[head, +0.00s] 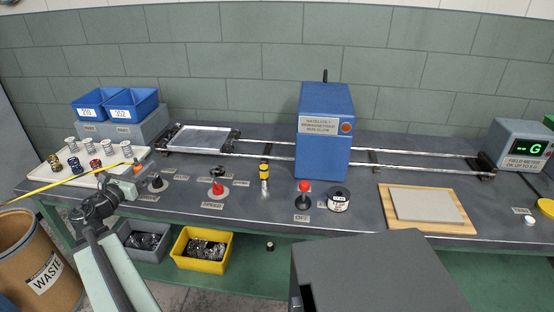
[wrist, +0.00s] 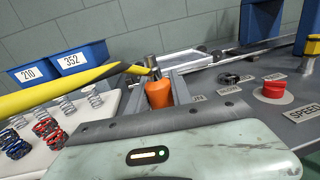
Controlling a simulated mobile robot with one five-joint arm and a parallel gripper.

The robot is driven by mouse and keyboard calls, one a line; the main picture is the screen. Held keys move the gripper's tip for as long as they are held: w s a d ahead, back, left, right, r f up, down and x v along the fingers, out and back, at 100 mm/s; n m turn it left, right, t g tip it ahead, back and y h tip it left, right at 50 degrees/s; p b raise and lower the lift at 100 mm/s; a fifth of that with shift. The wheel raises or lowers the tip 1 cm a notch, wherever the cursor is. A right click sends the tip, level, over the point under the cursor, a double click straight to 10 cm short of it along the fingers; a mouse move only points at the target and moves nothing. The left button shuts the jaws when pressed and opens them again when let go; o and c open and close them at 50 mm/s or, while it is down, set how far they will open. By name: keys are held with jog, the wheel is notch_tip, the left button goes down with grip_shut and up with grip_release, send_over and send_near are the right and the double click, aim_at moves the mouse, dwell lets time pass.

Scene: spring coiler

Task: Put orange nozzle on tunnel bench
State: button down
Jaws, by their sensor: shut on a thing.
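The orange nozzle (wrist: 158,94) has a grey metal tip and stands upright between the jaws in the wrist view. In the head view a bit of it (head: 137,166) shows past my gripper (head: 124,178). My gripper (wrist: 164,84) is shut on the nozzle, which looks held above the bench's left part. A yellow hose-like strip (wrist: 62,88) runs from the left up to the nozzle; I cannot tell whether it is joined. The dark grey tunnel bench (head: 265,217) carries a blue tunnel box (head: 323,132) over rails.
A white board with springs (head: 68,170) lies at the bench's left end, below blue bins (head: 130,104). Red knobs (head: 217,188) and a tan board with a grey plate (head: 428,204) occupy the bench. A waste drum (head: 28,262) stands at front left. Bare bench lies around the labels.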

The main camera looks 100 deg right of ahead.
jog(key=d, duration=0.5)
jog(key=d+f+b, duration=0.1)
jog(key=d, duration=1)
jog(key=shift+w+d+f, duration=0.1)
jog(key=shift+w+f, duration=0.05)
jog(key=shift+f, duration=0.1)
notch_tip(320, 180, down, 4)
jog(key=b, duration=0.4)
jog(key=shift+r, duration=0.25)
jog(key=shift+f, duration=0.2)
jog(key=c, duration=1.1)
grip_release()
jog(key=shift+c, duration=0.2)
jog(key=shift+r, duration=0.1)
